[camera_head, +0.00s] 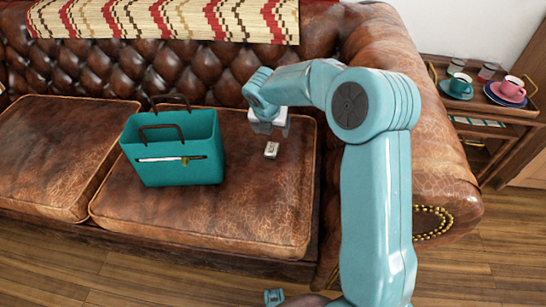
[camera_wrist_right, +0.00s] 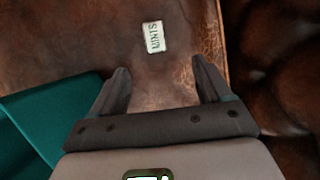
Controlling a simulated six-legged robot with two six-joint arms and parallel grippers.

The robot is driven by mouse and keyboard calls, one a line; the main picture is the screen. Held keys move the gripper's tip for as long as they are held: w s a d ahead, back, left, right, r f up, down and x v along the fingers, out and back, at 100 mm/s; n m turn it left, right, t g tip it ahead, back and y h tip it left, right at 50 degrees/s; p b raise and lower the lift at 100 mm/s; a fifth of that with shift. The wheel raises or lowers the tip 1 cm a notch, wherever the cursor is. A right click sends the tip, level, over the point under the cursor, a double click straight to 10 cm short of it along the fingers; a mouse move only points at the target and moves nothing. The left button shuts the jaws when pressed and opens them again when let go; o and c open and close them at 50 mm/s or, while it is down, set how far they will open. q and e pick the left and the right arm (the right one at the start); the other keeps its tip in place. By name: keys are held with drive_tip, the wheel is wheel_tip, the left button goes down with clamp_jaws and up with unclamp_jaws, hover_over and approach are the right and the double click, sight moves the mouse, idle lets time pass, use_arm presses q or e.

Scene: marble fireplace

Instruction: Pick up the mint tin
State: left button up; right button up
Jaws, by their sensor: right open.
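The mint tin (camera_head: 271,150) is a small pale box lying on the brown leather sofa seat (camera_head: 240,215), right of the teal bag. In the right wrist view the tin (camera_wrist_right: 153,37) shows the word MINTS and lies beyond the fingertips, roughly in line with the gap between them. My right gripper (camera_head: 268,127) hangs above the seat, just behind the tin in the head view. Its fingers (camera_wrist_right: 159,68) are apart with nothing between them.
A teal bag (camera_head: 175,150) with dark handles stands on the seat left of the tin. The tufted backrest (camera_head: 190,70) rises behind, and the sofa arm (camera_head: 440,150) is at the right. A wooden side table (camera_head: 500,118) holds cups on saucers.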

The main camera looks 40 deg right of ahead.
drive_tip(key=b, duration=0.3)
approach(272, 148)
drive_tip(key=shift+d+f, duration=0.25)
drive_tip(key=shift+f, duration=0.25)
drive_tip(key=shift+d+f, duration=0.25)
drive_tip(key=shift+f, duration=0.25)
drive_tip(key=shift+w+d+f, duration=0.15)
drive_tip(key=shift+d+f, duration=0.05)
drive_tip(key=shift+f, duration=0.4)
drive_tip(key=b+x, duration=0.1)
drive_tip(key=x, duration=0.1)
drive_tip(key=b+x, duration=0.2)
drive_tip(key=shift+w+a+f, duration=0.1)
drive_tip(key=shift+w+f, duration=0.2)
drive_tip(key=shift+f, duration=0.25)
use_arm(q)
wheel_tip(272, 148, down, 6)
drive_tip(key=w+a, duration=0.1)
drive_tip(key=w, duration=0.1)
drive_tip(key=shift+a+t, duration=0.3)
use_arm(e)
drive_tip(key=shift+c, duration=0.3)
drive_tip(key=shift+r, duration=0.1)
drive_tip(key=c, duration=1.1)
